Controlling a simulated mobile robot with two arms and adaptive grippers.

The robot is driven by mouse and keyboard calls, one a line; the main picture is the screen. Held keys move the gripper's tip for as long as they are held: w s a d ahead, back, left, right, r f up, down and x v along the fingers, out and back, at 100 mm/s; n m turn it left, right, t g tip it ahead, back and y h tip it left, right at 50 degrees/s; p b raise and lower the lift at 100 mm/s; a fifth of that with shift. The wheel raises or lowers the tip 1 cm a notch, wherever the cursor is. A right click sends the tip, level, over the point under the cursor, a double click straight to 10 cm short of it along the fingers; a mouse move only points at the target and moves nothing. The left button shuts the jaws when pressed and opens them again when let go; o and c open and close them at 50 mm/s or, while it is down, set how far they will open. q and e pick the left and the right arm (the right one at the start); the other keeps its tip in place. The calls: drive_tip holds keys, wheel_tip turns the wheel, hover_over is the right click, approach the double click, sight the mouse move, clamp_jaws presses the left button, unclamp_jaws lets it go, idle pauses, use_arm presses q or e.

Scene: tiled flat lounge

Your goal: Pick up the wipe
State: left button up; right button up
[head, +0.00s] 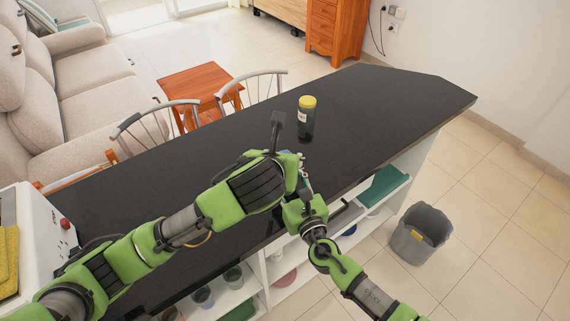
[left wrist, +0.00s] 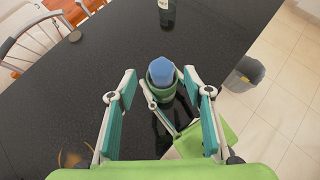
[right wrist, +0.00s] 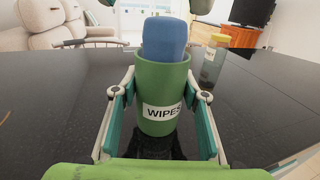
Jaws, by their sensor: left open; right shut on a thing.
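The blue wipe (right wrist: 165,38) stands upright in a green canister (right wrist: 160,82) labelled WIPES, its upper part above the rim. My right gripper (right wrist: 160,92) is shut on the canister from the side, over the black counter (head: 240,130). In the left wrist view the wipe (left wrist: 161,71) shows between the fingers of my open left gripper (left wrist: 160,78), which points down from above; I cannot tell if they touch it. The canister's green rim (left wrist: 161,90) shows around the wipe. In the head view my arms largely hide both the wipe and the canister.
A dark jar with a yellow lid (head: 307,118) stands on the counter just beyond my grippers. A white machine (head: 40,235) is at the counter's left end. A grey bin (head: 420,236) stands on the floor at right. The counter's far right is clear.

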use_arm(q)
drive_tip(key=shift+x, duration=2.9)
drive_tip(key=shift+s+d, duration=0.1)
drive_tip(key=c, duration=1.2)
